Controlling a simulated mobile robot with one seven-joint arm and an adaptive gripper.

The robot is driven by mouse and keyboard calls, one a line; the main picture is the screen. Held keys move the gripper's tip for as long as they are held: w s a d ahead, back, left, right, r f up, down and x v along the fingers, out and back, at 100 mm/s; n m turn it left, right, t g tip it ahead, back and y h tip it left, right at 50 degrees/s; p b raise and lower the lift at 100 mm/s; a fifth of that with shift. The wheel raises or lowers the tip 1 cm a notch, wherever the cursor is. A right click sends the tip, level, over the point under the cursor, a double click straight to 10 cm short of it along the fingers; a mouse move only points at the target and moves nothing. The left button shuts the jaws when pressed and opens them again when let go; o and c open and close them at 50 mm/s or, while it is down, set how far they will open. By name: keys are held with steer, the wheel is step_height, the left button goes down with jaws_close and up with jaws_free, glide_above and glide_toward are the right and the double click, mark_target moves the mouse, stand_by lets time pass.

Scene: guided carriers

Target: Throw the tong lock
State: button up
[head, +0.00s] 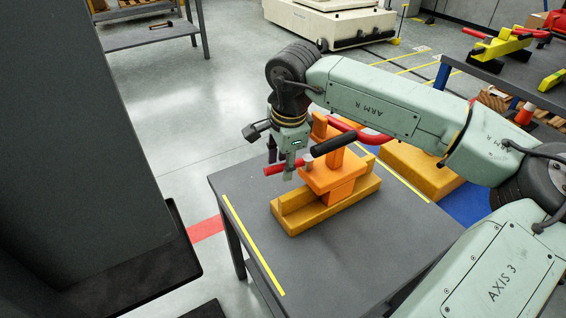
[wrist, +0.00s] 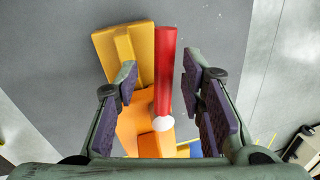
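An orange clamp-like device (head: 340,174) stands in a yellow-orange cradle (head: 310,215) on a dark grey table. A short red lever (head: 275,169) sticks out from a pale round pivot (head: 307,161) toward the left; I take it for the tong lock. My gripper (head: 281,163) points down over this lever. In the wrist view, the red lever (wrist: 165,70) runs between my two spread fingers (wrist: 160,78), with a gap on each side. The white pivot (wrist: 163,123) shows near its lower end. Whether the fingertips reach below the lever is unclear.
A black grip (head: 335,144) on a curved red bar lies just right of my gripper. The grey table (head: 245,190) is clear at its left and front. A dark cabinet-like block (head: 90,160) fills the left.

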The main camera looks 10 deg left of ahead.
step_height(320, 180, up, 11)
steer(key=s+d, duration=0.1)
steer(key=shift+s+d+r, duration=0.2)
steer(key=shift+s, duration=0.2)
